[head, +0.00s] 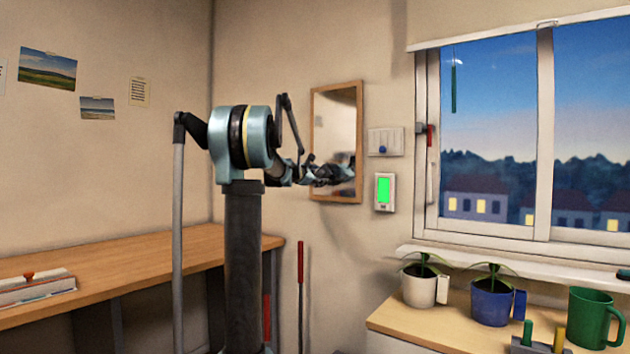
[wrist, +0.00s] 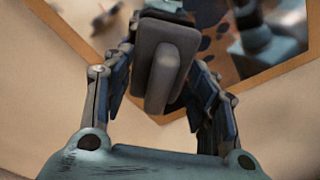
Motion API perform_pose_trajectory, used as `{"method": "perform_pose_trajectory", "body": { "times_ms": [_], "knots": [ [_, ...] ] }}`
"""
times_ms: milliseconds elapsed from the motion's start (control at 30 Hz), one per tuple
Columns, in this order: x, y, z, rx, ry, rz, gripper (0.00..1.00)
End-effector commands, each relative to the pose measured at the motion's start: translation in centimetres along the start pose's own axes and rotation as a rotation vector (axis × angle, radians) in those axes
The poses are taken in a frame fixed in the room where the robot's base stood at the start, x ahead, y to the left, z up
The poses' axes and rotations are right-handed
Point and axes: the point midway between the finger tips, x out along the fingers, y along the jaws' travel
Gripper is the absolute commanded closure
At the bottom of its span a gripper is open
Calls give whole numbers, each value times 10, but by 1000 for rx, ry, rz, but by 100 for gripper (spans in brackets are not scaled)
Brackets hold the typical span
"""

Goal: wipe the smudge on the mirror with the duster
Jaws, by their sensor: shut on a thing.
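The mirror (head: 334,118) hangs on the wall in a wooden frame, left of the window. My gripper (head: 340,174) is in front of its lower part. In the wrist view the mirror (wrist: 282,58) fills the top, tilted, with reflections in its glass. Dark brown blotches, the smudge (wrist: 205,43), show on the glass just right of the duster. The duster (wrist: 160,72), a grey rounded block, is between the fingers of my gripper (wrist: 160,85), which is shut on it. The duster hides part of the glass. I cannot tell whether it touches the mirror.
A switch plate (head: 386,142) and a device with a green screen (head: 384,191) are on the wall just right of the mirror. A wooden bench (head: 150,258) stands at left. Potted plants (head: 420,288) and a green mug (head: 590,318) stand on a cabinet at right.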

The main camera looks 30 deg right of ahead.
Motion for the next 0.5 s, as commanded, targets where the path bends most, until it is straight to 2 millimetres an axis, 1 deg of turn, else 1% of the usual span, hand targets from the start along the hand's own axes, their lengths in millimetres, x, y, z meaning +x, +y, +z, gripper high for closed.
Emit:
{"method": "perform_pose_trajectory", "body": {
  "times_ms": [500],
  "knots": [
    [7, 0, 1, 0, 0, 0, 76]
  ]
}}
